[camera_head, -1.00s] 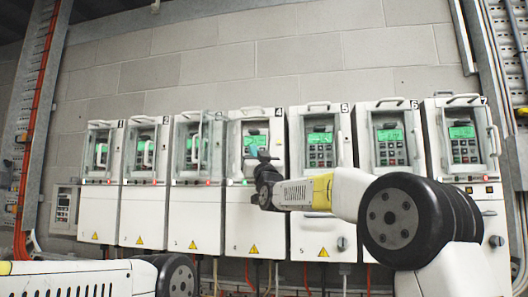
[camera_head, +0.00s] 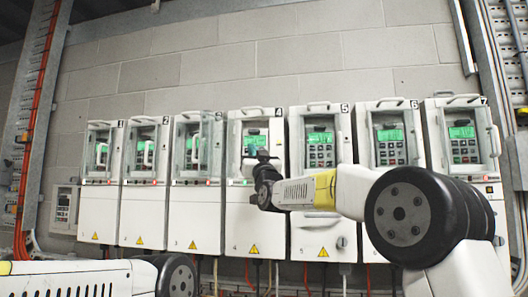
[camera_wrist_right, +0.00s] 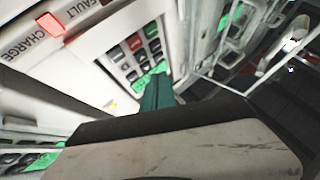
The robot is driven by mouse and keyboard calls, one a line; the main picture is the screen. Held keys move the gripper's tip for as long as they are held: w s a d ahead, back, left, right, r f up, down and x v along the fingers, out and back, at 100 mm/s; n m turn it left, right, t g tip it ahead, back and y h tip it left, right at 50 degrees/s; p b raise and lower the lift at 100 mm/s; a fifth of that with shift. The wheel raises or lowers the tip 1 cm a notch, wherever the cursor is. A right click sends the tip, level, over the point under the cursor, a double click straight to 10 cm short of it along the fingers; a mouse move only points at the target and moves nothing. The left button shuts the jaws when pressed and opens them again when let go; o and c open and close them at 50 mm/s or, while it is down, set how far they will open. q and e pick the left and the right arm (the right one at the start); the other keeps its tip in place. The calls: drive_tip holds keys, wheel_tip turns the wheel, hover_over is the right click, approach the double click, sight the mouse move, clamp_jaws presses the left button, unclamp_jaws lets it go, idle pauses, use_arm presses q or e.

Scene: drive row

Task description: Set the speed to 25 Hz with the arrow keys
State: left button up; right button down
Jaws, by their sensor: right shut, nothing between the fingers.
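Drive 4 (camera_head: 252,215) is a white cabinet in the middle of the row. Its lit green display (camera_head: 255,141) is at the top, too small to read. In the head view my right gripper (camera_head: 264,157) is in front of drive 4's panel, over its lower part, and hides most of the keys. The right wrist view shows a keypad (camera_wrist_right: 138,50) with dark and red keys beside a green display (camera_wrist_right: 151,76). The shut, empty fingers (camera_wrist_right: 156,92) are close to that display; I cannot tell whether they touch. My left gripper is out of view.
Drives 1 to 3 (camera_head: 197,210) stand left of drive 4, and drive 5 (camera_head: 320,225) and others stand right, with clear doors and handles. A red lamp (camera_wrist_right: 50,24) glows near the CHARGE and FAULT labels. Cables hang below the cabinets.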

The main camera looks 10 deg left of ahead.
drive_tip(key=shift+w, duration=0.35)
drive_tip(key=shift+w, duration=0.4)
idle(0.5)
drive_tip(key=shift+s, duration=0.8)
idle(0.4)
drive_tip(key=shift+w, duration=0.45)
drive_tip(key=shift+w, duration=0.15)
idle(1.0)
drive_tip(key=shift+s, duration=0.6)
